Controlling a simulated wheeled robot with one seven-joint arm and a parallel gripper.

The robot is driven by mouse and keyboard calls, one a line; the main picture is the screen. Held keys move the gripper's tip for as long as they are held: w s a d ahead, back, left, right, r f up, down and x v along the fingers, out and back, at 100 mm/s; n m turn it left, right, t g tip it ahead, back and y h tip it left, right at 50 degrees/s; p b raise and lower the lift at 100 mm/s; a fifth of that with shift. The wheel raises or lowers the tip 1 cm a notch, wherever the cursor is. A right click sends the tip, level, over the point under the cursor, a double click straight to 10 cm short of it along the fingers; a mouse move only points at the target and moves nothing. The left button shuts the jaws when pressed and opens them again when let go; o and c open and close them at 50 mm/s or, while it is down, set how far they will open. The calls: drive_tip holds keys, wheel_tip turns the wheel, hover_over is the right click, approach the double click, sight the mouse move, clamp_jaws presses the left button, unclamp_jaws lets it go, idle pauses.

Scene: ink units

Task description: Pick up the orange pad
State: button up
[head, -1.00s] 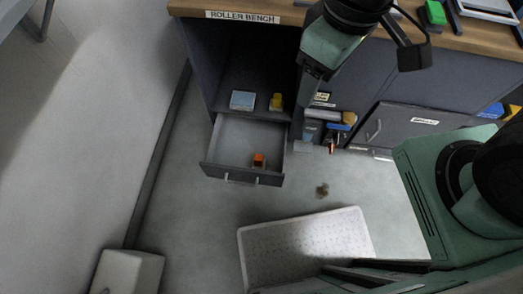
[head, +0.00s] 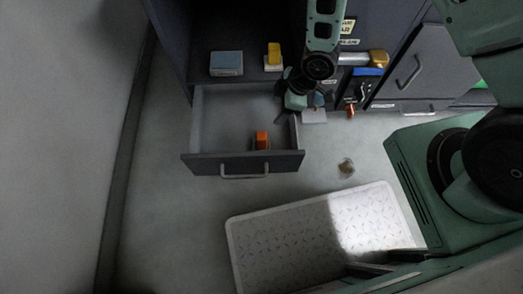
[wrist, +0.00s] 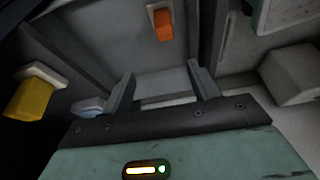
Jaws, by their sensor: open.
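The orange pad (head: 262,140) sits inside the open drawer (head: 243,166), near its front and right of the middle. In the wrist view the orange pad (wrist: 163,27) shows at the top centre, beyond the fingers, with a pale piece behind it. My gripper (head: 291,112) is at the drawer's right side, behind and to the right of the pad. In the wrist view my gripper (wrist: 162,82) has its fingers apart with nothing between them. The pad is apart from the fingers.
A yellow pad (head: 274,53) and a blue-topped block (head: 227,62) sit on the shelf above the drawer. A white patterned mat or tray (head: 280,240) lies on the floor in front. The right cabinet (head: 422,68) is close by.

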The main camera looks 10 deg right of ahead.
drive_tip(key=b, duration=0.2)
approach(264, 135)
drive_tip(key=shift+n, duration=0.3)
drive_tip(key=b+x, duration=0.4)
drive_tip(key=x, duration=0.5)
drive_tip(key=shift+d+b, duration=0.1)
drive_tip(key=shift+b, duration=0.2)
drive_tip(key=shift+y, duration=0.3)
drive_tip(key=b+x, duration=0.4)
drive_tip(key=x, duration=0.1)
drive_tip(key=shift+s+f, duration=0.1)
drive_tip(key=shift+f, duration=0.25)
drive_tip(key=shift+r, duration=0.1)
drive_tip(key=c, duration=1.1)
